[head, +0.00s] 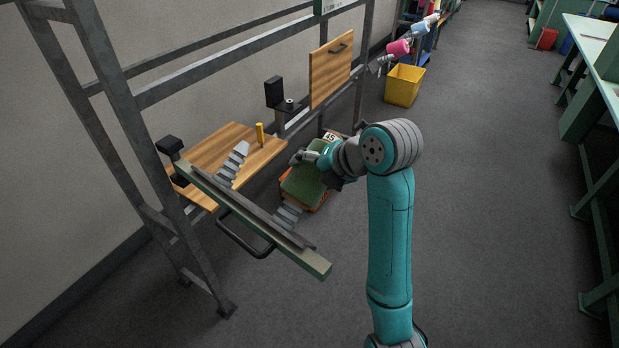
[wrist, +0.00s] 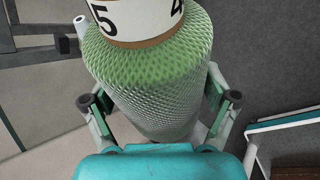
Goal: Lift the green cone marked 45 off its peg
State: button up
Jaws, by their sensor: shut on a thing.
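The green cone (wrist: 150,80) fills the middle of the wrist view, its textured yarn narrowing towards my gripper. A white label band (wrist: 130,15) with a 5 and part of a 4 wraps its wide end. My gripper (wrist: 160,108) has one jaw on each side of the cone and is shut on it. In the head view my gripper (head: 312,160) is beside the gantry, and a small white label (head: 330,137) shows just behind it. Most of the cone is hidden there by my wrist. I cannot see whether a peg is still inside the cone.
A pale rod end (wrist: 82,20) sticks out beside the cone in the wrist view. A green padded thing (head: 303,187) lies below my gripper. The grey gantry frame (head: 200,80) and the long bar (head: 262,222) stand left.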

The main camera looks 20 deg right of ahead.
aim_at(338, 136)
jog(key=shift+w+d+r, duration=0.6)
jog(key=shift+d+r, duration=0.25)
jog(key=shift+d, duration=0.25)
jog(key=shift+w+d+r, duration=0.6)
jog(key=shift+d+r, duration=0.3)
jog(key=shift+d, duration=0.25)
jog(key=shift+w+d+r, duration=0.6)
jog(key=shift+d+r, duration=0.25)
jog(key=shift+d, duration=0.25)
jog(key=shift+s, duration=0.1)
